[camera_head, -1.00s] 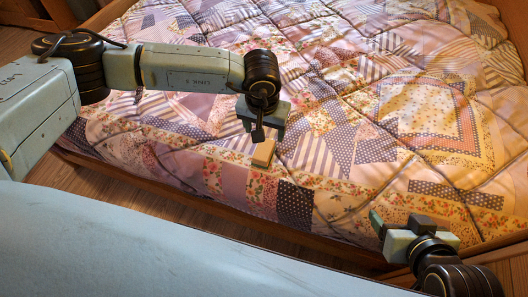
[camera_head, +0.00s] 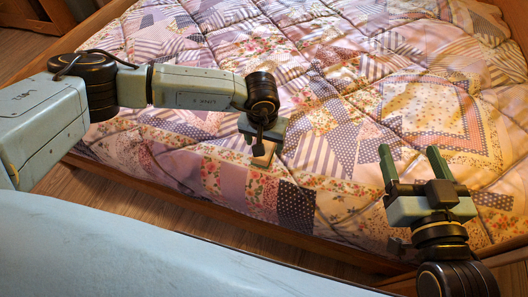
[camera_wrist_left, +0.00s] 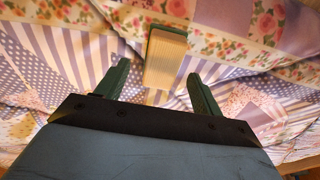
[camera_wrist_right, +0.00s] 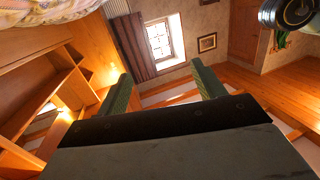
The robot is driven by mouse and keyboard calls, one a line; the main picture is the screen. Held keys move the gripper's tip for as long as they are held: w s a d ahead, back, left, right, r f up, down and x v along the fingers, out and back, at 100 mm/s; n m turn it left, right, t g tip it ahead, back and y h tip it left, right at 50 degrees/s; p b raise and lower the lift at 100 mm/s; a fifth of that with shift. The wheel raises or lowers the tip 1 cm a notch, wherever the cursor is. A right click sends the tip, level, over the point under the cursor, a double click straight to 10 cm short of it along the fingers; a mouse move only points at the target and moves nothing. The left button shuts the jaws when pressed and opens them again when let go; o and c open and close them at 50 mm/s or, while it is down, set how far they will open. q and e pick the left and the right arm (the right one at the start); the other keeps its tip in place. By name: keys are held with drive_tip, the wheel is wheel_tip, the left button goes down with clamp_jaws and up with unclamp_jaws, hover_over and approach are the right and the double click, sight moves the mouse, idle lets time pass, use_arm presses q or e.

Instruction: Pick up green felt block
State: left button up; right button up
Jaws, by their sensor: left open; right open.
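The block (camera_head: 263,156) is pale and wood-coloured and lies on the patchwork quilt, partly hidden by my left gripper (camera_head: 260,143) in the head view. In the left wrist view the block (camera_wrist_left: 165,58) shows a light face with a dark green layer along its top and left edge. My left gripper (camera_wrist_left: 158,74) is open, pointing down at the quilt. The block appears between and beyond its fingertips, and I see no contact. My right gripper (camera_head: 409,150) is open and empty at the right, with its fingers pointing away from me.
The quilt (camera_head: 340,75) covers the bed and has shallow folds. The wooden bed rail (camera_head: 230,222) runs along its near side. In the right wrist view are wooden shelves (camera_wrist_right: 40,90), a window (camera_wrist_right: 160,40) and wooden floor (camera_wrist_right: 265,90). The quilt around the block looks clear.

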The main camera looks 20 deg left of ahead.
use_arm(q)
wheel_tip(320, 180, down, 3)
drive_tip(key=shift+w+a+f+b, duration=0.15)
drive_tip(key=shift+b, duration=0.55)
drive_tip(key=shift+f, duration=0.2)
use_arm(e)
wheel_tip(320, 180, up, 7)
drive_tip(key=s+a+t+y, duration=0.1)
drive_tip(key=t, duration=0.4)
drive_tip(key=shift+s+r+y, duration=0.15)
drive_tip(key=shift+s+y, duration=0.05)
drive_tip(key=shift+y, duration=0.1)
use_arm(q)
drive_tip(key=shift+r, duration=0.1)
drive_tip(key=c, duration=1.3)
